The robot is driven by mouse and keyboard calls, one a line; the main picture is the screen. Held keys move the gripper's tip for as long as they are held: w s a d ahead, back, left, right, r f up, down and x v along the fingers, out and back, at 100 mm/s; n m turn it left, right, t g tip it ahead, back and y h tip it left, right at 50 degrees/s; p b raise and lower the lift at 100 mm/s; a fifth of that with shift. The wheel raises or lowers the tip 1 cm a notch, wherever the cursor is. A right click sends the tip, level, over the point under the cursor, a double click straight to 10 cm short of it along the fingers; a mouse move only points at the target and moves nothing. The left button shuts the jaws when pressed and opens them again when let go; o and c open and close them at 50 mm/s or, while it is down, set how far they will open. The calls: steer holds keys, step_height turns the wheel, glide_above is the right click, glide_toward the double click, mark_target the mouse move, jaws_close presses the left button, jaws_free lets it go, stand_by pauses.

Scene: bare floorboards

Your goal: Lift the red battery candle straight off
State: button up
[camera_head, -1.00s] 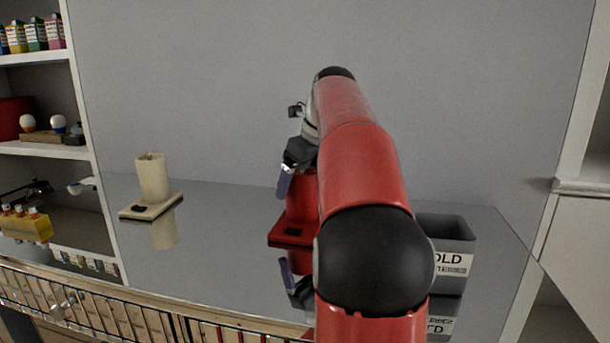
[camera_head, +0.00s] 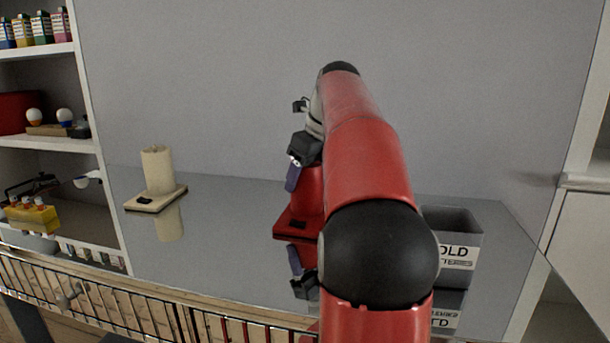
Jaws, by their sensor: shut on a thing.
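The red battery candle (camera_head: 308,191) stands upright on its red base (camera_head: 290,231) on the shiny grey counter. My red arm hides its right side. My gripper (camera_head: 293,178) is at the candle, with one purple-tipped finger showing against its left side. The other finger is hidden behind the arm and candle. The gripper is shut on the candle. I see no gap between candle and base, though much of that join is hidden. A cream candle (camera_head: 157,171) stands on its own cream base (camera_head: 143,203) to the left.
A grey bin (camera_head: 447,216) with an "OLD" label stands right of my arm. Shelves (camera_head: 40,143) with boxes and bulbs are at the left. A wire rail (camera_head: 120,308) runs along the front. The counter between the two candles is clear.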

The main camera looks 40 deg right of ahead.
steer(key=shift+r+p, duration=1.05)
steer(key=shift+p, duration=0.15)
steer(key=shift+r, duration=0.1)
steer(key=shift+r, duration=2.6)
